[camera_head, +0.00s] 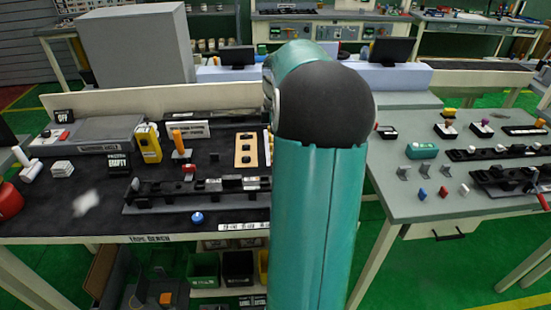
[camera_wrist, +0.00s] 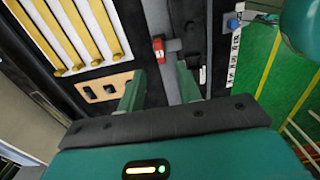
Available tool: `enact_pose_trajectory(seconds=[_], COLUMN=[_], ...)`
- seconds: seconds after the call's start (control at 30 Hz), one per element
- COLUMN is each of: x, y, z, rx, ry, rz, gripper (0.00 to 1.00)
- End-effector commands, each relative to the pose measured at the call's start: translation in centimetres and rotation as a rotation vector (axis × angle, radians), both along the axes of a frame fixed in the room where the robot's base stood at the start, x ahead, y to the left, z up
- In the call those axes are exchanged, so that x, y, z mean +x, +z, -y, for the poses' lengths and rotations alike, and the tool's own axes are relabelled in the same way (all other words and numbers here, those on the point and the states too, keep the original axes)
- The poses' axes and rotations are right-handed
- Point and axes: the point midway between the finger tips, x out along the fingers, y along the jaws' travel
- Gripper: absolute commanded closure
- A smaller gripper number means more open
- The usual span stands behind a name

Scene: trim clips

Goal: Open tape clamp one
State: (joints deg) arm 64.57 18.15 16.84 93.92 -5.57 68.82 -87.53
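My gripper (camera_wrist: 158,90) is open and empty in the wrist view, with its two green fingers apart above the dark bench. A small red piece (camera_wrist: 158,49) sits on a grey block just beyond the fingertips, apart from them. It looks like a clamp lever, but no readable label shows that it is tape clamp one. A grey bar runs between the fingers' far ends on a black rail (camera_wrist: 199,42). In the head view a black rail with several blocks (camera_head: 150,193) lies along the bench, with a small red piece (camera_head: 189,168) behind it. My teal arm hides the rail's right end and the gripper.
A wooden plate with dark holes (camera_wrist: 104,88) lies left of the fingers. A panel with yellow bars (camera_wrist: 70,38) is at upper left. A blue knob (camera_wrist: 233,24) and white label strip (camera_wrist: 233,58) lie near the bench edge.

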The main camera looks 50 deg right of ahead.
Motion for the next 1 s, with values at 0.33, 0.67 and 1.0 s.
enact_pose_trajectory(seconds=[0.33,0.67,1.0], x=[0.2,0.4,0.4], y=[-6.4,-7.8,-7.8], z=[-0.1,-0.1,-0.1], rx=[0.002,-0.002,-0.002], ry=[0.002,0.004,0.003], rz=[-0.001,0.001,0.001], gripper=[0.65,0.65,1.0])
